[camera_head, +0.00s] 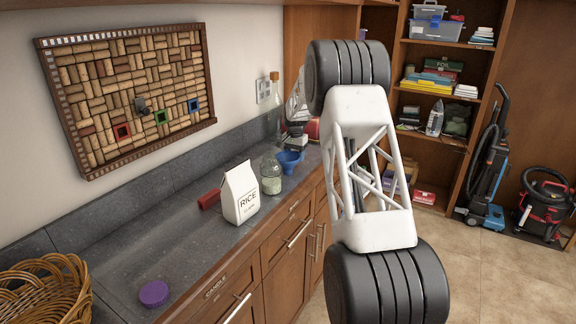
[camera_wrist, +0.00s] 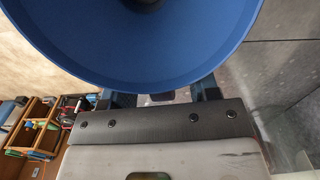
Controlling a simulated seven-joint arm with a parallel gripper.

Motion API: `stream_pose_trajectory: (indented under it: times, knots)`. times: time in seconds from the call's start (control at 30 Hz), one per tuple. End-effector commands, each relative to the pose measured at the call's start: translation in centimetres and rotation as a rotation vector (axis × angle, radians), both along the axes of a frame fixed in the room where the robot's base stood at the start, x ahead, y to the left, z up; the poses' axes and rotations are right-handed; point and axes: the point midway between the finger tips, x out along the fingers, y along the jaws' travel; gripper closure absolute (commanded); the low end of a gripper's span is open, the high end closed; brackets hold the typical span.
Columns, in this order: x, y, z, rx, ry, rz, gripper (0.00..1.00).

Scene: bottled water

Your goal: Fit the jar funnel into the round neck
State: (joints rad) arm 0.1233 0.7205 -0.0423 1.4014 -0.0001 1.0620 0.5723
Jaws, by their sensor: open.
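The blue jar funnel (camera_head: 289,158) is beside and just behind the glass jar (camera_head: 271,180) in the head view, wide mouth up. I cannot tell if it rests on the counter. The funnel (camera_wrist: 145,55) fills the top of the wrist view. The jar is upright, with a pale label and greenish contents; its round neck is partly seen. My gripper (camera_head: 297,143) is right behind and above the funnel. In the wrist view my gripper (camera_wrist: 165,97) is open, its two fingers reaching under the funnel's near rim; the rim hides their tips, so contact is unclear.
A white rice bag (camera_head: 240,194) stands left of the jar, with a red object (camera_head: 209,199) beside it. A tall corked bottle (camera_head: 274,110) stands behind. A purple lid (camera_head: 154,294) and a wicker basket (camera_head: 45,290) are at the near end. The counter between is clear.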

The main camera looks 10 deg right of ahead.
Motion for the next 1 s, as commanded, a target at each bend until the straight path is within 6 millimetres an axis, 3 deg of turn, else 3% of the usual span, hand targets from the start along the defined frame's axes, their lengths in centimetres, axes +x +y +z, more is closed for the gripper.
stream_pose_trajectory:
  times: [0.13,0.47,0.8,1.0]
  knots:
    - [0.0,0.0,0.0,0.0,0.0,0.0,0.48]
    - [0.0,0.0,0.0,0.0,0.0,0.0,0.98]
    - [0.0,0.0,0.2,0.0,0.0,0.0,1.0]
    - [0.0,0.0,1.4,0.0,-0.001,0.0,1.0]
